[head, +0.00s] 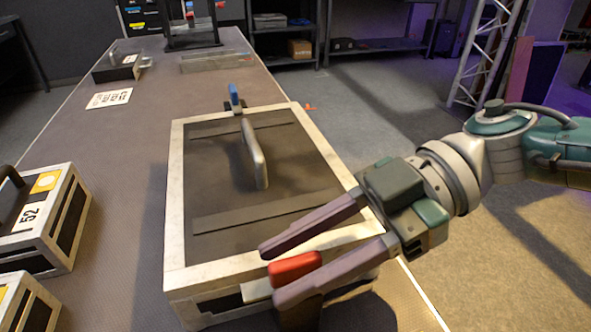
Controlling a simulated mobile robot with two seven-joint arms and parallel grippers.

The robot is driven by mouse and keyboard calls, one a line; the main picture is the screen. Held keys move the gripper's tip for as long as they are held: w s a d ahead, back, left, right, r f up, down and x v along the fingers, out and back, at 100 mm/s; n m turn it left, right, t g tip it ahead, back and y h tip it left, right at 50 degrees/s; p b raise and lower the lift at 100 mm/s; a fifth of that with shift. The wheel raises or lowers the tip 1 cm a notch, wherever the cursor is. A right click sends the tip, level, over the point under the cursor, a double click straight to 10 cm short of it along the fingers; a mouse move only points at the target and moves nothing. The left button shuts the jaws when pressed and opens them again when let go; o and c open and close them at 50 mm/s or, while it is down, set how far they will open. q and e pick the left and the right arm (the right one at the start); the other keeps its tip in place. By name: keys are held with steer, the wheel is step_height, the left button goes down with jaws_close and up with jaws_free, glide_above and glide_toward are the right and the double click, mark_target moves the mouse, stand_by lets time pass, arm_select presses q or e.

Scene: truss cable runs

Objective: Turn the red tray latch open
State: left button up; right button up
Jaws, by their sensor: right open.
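The red tray latch (295,268) is at the near edge of a white-framed case (174,200) with a dark top. My right gripper (268,274) comes in from the right with its two purple-grey fingers spread. The red latch lies between the fingers, near the tip of the nearer one, which hides part of it. I cannot tell whether a finger touches it. A blue latch (235,97) stands upright at the case's far edge. A grey upright handle (254,154) rises from the middle of the lid. My left gripper is not in view.
A case marked 52 (72,240) stands on the left of the table (130,150), with another (22,302) at the lower left corner. A white label sheet (109,98) and a small dark box (118,68) lie farther back. The table's right edge is close to the case.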

arm_select(q)
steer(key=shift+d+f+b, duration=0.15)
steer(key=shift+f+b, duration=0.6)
steer(key=shift+b, duration=0.05)
arm_select(e)
steer(key=v, duration=0.9)
steer(key=shift+d+r, duration=0.2)
steer(key=shift+d, duration=0.1)
steer(key=shift+w, duration=0.1)
